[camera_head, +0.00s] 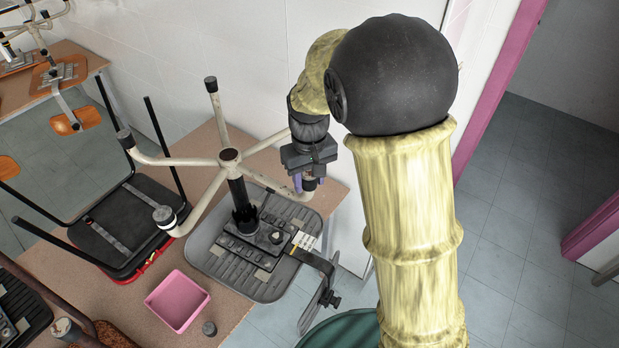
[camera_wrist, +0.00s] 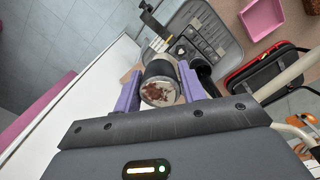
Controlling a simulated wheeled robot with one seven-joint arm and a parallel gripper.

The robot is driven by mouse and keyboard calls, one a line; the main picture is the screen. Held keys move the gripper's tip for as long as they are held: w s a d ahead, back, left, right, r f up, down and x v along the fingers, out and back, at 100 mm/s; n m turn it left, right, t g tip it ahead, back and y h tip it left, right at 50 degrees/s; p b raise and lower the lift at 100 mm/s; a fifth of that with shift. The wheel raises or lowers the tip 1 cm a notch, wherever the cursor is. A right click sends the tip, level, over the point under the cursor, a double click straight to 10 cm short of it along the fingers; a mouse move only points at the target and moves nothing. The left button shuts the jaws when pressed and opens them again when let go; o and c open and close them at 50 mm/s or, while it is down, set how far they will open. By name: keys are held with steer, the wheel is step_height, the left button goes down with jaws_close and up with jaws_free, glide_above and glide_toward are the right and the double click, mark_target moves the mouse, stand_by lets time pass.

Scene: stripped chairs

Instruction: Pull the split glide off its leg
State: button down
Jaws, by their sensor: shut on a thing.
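An upside-down chair stands on the table, its pale five-legged base (camera_head: 205,205) pointing up and dark glides on its leg ends. My gripper (camera_head: 308,184) is at the leg end on the right, below my arm. In the wrist view my gripper (camera_wrist: 159,90) has its two purple fingers on either side of a dark round glide (camera_wrist: 160,83), shut on it. The glide's worn face, whitish with red-brown dirt, faces the camera. It appears to be still at the leg's end. I cannot make out a split in it.
A red-edged black chair seat (camera_head: 130,225) lies to the left. The white wall (camera_head: 240,65) rises close behind my gripper.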

steer(key=shift+r+p, duration=0.55)
steer(key=shift+r, duration=0.05)
stand_by(0.3)
steer(key=c, duration=1.7)
jaws_free()
jaws_close()
steer(key=shift+r+p, duration=0.55)
steer(key=shift+r, duration=0.05)
